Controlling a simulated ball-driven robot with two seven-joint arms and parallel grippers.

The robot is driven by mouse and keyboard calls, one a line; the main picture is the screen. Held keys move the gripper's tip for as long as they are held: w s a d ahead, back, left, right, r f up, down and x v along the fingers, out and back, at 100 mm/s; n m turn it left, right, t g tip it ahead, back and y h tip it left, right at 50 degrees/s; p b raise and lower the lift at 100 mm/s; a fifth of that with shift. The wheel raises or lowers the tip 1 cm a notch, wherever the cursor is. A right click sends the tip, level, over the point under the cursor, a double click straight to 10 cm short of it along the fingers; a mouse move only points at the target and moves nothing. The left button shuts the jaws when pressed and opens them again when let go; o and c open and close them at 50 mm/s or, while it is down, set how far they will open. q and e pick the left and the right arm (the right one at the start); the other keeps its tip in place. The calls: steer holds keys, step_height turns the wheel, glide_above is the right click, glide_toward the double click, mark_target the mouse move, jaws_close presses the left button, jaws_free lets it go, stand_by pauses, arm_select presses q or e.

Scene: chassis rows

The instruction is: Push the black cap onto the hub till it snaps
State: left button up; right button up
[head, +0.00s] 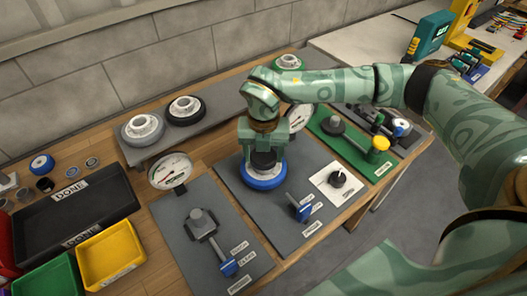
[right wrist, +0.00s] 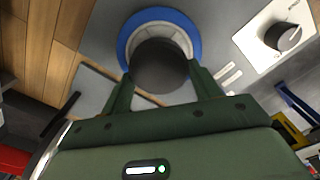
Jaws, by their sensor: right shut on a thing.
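My right gripper (head: 263,143) points down over the middle grey plate (head: 232,172) and is shut on the black cap (head: 263,160). Below the cap is a wheel with a blue rim (head: 266,183) and a pale hub, lying flat on the plate. In the right wrist view, the black cap (right wrist: 160,66) sits between the two fingers of the gripper (right wrist: 162,78). It covers part of the pale hub (right wrist: 157,33) inside the blue rim (right wrist: 128,38). I cannot tell whether the cap touches the hub. My left gripper is out of view.
A blue-handled lever (head: 300,208) and a white square with a black knob (head: 338,180) are right of the wheel. A round gauge (head: 170,170) stands to the left. A yellow bin (head: 108,256), a green bin (head: 45,278) and a black tray (head: 75,212) are far left.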

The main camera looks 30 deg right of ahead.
steer(key=shift+f, duration=0.6)
steer(key=shift+f, duration=0.3)
stand_by(0.8)
steer(key=o, duration=1)
steer(key=shift+o, duration=0.2)
steer(key=shift+r, duration=0.1)
step_height(320, 180, up, 16)
steer(key=p, duration=0.3)
steer(key=shift+p, duration=0.4)
